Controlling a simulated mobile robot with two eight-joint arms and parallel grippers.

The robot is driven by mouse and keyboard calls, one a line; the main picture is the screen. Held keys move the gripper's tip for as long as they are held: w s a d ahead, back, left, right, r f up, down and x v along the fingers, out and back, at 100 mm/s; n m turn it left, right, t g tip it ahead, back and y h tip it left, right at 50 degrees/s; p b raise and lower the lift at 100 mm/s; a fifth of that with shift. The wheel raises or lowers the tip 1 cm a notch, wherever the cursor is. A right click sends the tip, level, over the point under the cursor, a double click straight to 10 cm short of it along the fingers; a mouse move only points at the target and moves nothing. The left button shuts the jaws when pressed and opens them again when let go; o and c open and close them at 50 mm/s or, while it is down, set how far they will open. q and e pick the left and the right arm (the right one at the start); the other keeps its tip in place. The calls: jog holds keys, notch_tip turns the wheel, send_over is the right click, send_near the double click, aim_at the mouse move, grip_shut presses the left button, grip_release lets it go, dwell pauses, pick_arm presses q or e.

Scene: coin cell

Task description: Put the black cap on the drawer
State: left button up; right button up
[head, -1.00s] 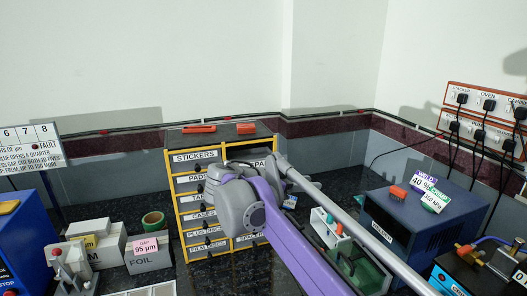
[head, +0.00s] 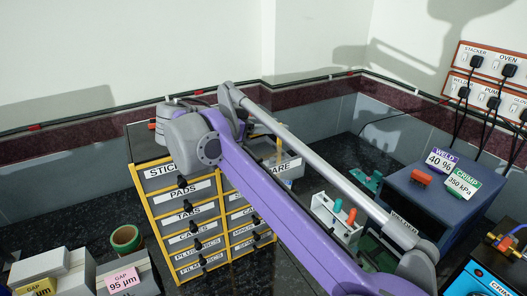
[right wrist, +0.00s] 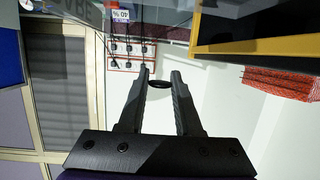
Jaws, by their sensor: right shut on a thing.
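My right gripper (right wrist: 161,74) shows in the right wrist view, shut on the small dark round cap (right wrist: 160,86) between its fingertips. In the head view my right wrist is above the drawer cabinet; the fingertips and cap cannot be made out there. The cabinet's drawers (head: 192,188) have yellow frames, white labels and black knobs. A grey compartment labelled "...ARE" (head: 285,167) stands at its upper right, partly hidden by my arm. A yellow-edged part of the cabinet (right wrist: 255,45) fills the upper right of the wrist view. My left gripper is not in view.
A blue welder box (head: 415,200) and a white holder with coloured handles (head: 337,217) stand to the right. Foil boxes (head: 125,278) and a green tape roll (head: 125,238) are at the lower left. Wall sockets (head: 478,78) with hanging cables are at the right.

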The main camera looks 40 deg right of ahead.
aim_at(273, 159)
jog(key=f, duration=0.4)
jog(key=shift+s+f, duration=0.25)
jog(key=shift+s, duration=0.1)
jog(key=shift+w+f+b, duration=0.15)
jog(key=shift+f+b, duration=0.25)
jog(key=shift+f, duration=1.65)
jog(key=shift+f, duration=0.2)
jog(key=o, duration=0.8)
jog(key=shift+c, duration=0.2)
jog(key=shift+r, duration=0.15)
jog(key=shift+a+r, duration=0.1)
jog(key=shift+a, duration=0.2)
jog(key=v, duration=1.1)
jog(key=shift+a+r, duration=0.1)
jog(key=shift+a, duration=0.1)
